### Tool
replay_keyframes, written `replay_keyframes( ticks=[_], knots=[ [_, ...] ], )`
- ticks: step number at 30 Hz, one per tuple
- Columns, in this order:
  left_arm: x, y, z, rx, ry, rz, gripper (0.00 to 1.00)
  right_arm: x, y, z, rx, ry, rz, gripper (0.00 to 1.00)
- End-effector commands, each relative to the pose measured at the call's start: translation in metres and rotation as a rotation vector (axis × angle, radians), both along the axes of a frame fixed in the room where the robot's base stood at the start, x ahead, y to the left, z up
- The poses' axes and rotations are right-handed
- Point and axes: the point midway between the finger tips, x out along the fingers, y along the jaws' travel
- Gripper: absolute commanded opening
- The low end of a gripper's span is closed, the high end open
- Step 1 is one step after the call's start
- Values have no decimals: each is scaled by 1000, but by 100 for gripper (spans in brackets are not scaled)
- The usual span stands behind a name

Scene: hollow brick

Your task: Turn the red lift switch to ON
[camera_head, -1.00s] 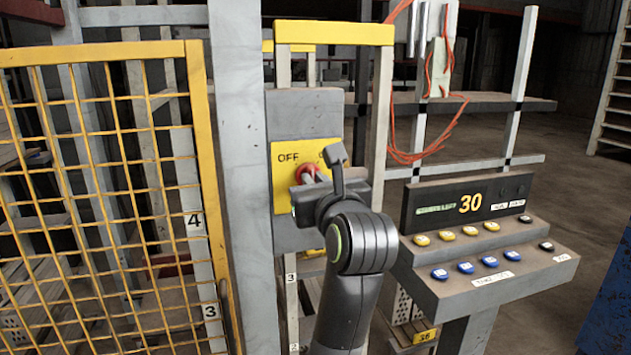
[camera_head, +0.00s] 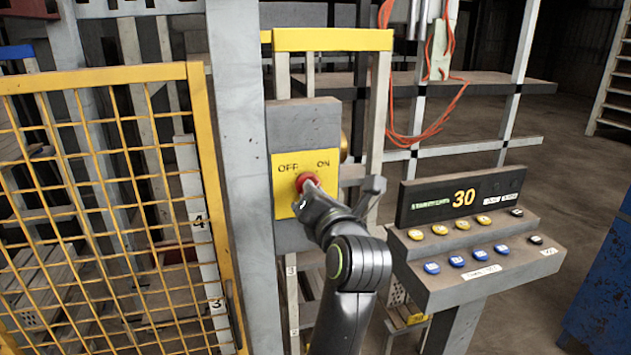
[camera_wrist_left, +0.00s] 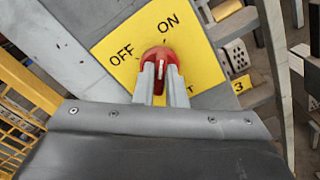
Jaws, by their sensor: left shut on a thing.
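The red lift switch (camera_head: 306,182) sits on a yellow plate (camera_head: 284,200) marked OFF on the left and ON on the right. In the left wrist view the red knob (camera_wrist_left: 176,82) is between the two grey fingers of my left gripper (camera_wrist_left: 160,80), which is shut on it. The knob's white mark lines up roughly with the word ON; I cannot tell which end is its pointer. In the head view my left gripper (camera_head: 312,188) reaches the knob from the lower right and hides part of it. My right gripper is not in view.
A yellow mesh gate (camera_head: 110,200) and a grey post (camera_head: 236,150) stand left of the switch. A control console (camera_head: 470,262) with yellow and blue buttons and a display reading 30 stands close to the right. Orange cables (camera_head: 392,125) hang behind.

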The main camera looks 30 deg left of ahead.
Motion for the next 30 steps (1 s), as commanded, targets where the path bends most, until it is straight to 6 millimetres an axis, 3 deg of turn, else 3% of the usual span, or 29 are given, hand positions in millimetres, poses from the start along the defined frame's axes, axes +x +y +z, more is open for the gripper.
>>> replay_keyframes(
  ticks=[6,24,25,30],
  knots=[
    [0,0,1,57,67,-1,0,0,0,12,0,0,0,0],
    [1,0,0,84,95,-1,0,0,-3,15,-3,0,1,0],
    [1,0,0,84,95,-1,14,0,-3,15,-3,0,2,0],
    [1,0,0,83,94,-1,33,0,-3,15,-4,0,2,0]
  ],
)
